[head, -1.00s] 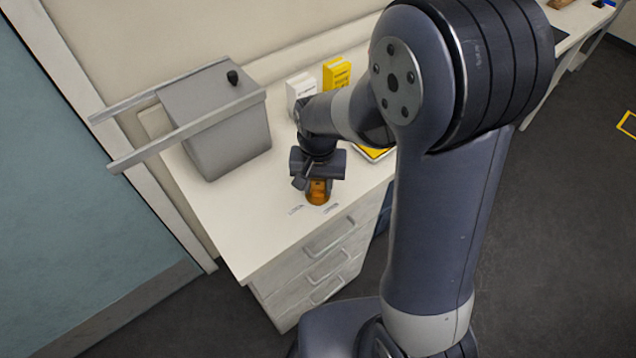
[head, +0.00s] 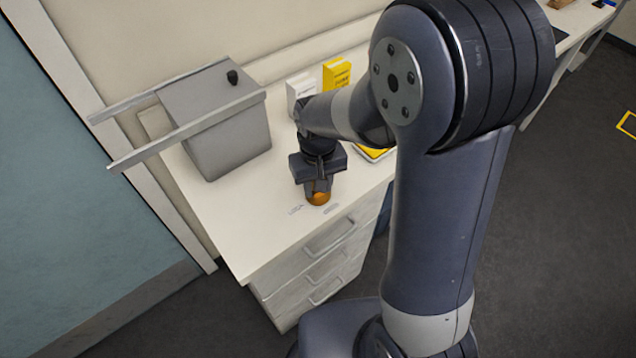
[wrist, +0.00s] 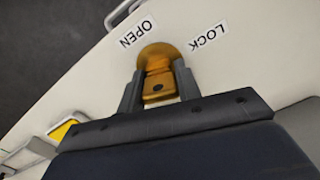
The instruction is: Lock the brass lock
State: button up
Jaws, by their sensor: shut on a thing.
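The brass lock (head: 318,198) sits on the white counter top near its front edge. In the wrist view its round base shows, with a raised brass knob (wrist: 158,84) standing on it. My gripper (wrist: 160,90) is shut on the knob, with one dark finger on each side of it. In the head view my gripper (head: 318,187) points down onto the lock and hides part of it. Printed labels OPEN (wrist: 138,33) and LOCK (wrist: 207,37) lie on the counter beside the base. The knob lies closer to neither label that I can tell.
A grey box (head: 225,130) with a black knob and two long rails stands on the counter to the left. A white box (head: 300,90) and a yellow box (head: 337,73) stand behind my wrist. Drawers (head: 330,250) are below the counter's front edge.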

jog(key=shift+s+f, duration=0.1)
jog(key=shift+s, duration=0.05)
jog(key=n, duration=0.4)
jog(key=o, duration=1.1)
notch_tip(320, 180, up, 11)
jog(key=shift+f, duration=0.1)
